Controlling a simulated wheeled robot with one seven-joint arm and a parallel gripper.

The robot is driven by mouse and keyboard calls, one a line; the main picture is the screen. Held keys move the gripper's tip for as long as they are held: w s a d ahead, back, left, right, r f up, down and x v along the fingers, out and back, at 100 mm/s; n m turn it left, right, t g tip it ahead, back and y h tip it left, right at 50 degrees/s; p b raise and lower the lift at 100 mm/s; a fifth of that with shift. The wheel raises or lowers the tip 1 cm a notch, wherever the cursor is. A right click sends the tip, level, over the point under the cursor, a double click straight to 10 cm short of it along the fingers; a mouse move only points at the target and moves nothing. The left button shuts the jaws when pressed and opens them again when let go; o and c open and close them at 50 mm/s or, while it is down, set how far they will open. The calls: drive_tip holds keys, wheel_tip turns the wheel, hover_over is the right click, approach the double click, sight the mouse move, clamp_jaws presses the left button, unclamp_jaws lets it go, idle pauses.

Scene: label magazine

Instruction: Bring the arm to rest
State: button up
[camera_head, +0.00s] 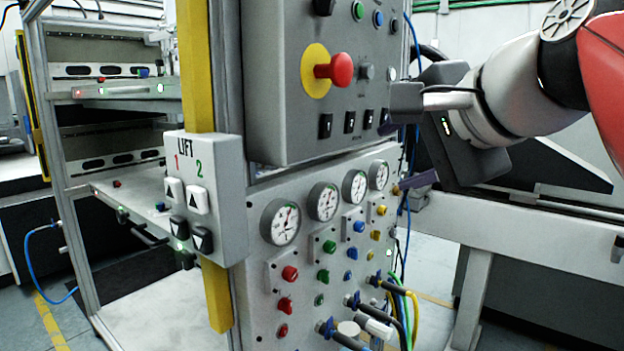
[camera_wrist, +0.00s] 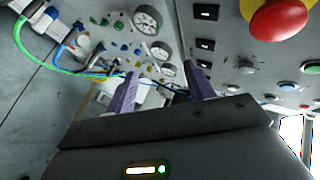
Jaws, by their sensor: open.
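My gripper (camera_head: 402,156) is at the right of the head view, in front of the right part of the grey control panel (camera_head: 292,125). Its jaws are apart, and nothing shows between them. In the wrist view my gripper (camera_wrist: 162,85) shows two purple fingers spread, with the panel's gauges and sockets behind. I cannot tell the exact gap between the fingertips and the panel. My arm comes in from the upper right.
The panel carries a red emergency button (camera_head: 340,69), gauges (camera_head: 280,222), knobs and plugged cables (camera_head: 400,305). A grey frame rail (camera_head: 530,245) stands below my arm.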

drive_tip(key=s+d+f+n+g+h, duration=0.1)
drive_tip(key=s+f+n+g, duration=0.1)
drive_tip(key=f, duration=1)
drive_tip(key=s+d+f+n+g+h, duration=0.2)
drive_tip(key=s+f+n, duration=0.2)
drive_tip(key=f, duration=0.8)
drive_tip(key=s+d+f+n+g+h, duration=0.1)
drive_tip(key=s+f+n, duration=0.3)
drive_tip(key=f, duration=0.7)
drive_tip(key=shift+d+f+n+g+h, duration=0.3)
drive_tip(key=shift+f+n+g, duration=0.1)
drive_tip(key=shift+n, duration=0.5)
